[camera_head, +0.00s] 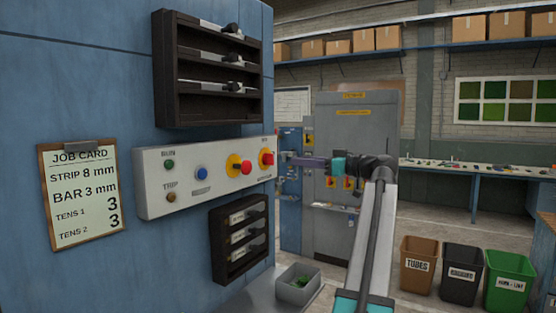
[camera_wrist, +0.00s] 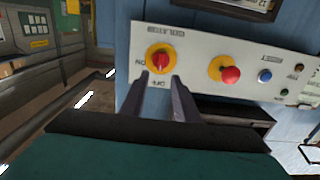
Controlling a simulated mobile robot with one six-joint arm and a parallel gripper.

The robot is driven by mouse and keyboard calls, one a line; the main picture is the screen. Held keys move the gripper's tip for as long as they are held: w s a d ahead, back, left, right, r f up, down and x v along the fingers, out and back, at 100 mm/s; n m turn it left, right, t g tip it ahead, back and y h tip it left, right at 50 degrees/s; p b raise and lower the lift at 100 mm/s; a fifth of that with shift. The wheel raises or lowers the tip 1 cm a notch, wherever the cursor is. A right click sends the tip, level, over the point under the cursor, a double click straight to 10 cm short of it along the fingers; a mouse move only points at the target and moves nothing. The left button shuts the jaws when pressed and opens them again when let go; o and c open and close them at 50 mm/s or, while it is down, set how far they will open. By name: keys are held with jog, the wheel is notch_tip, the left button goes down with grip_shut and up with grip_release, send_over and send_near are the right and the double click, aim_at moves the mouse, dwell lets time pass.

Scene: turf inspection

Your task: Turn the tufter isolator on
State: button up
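The tufter isolator (camera_head: 266,158) is a red handle on a yellow disc at the right end of the pale control panel (camera_head: 150,205). In the wrist view the isolator (camera_wrist: 159,60) appears upside down, with ON at its left and OFF below. Its red handle looks roughly upright in that view, in line with OFF. My gripper (camera_head: 285,159) is just right of the isolator in the head view. In the wrist view its two dark fingers (camera_wrist: 160,76) are apart below the handle, with nothing between them. I cannot tell whether they touch the panel.
A red mushroom button (camera_head: 246,167) on yellow, a blue button (camera_head: 201,173) and two small lamps share the panel. Dark racks (camera_head: 210,118) sit above and below (camera_head: 217,250). A grey bin (camera_head: 298,292) stands low beside the machine. Floor bins stand at right.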

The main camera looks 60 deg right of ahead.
aim_at(270, 159)
jog(key=w+p, duration=0.3)
jog(key=w, duration=0.7)
jog(key=shift+w, duration=0.25)
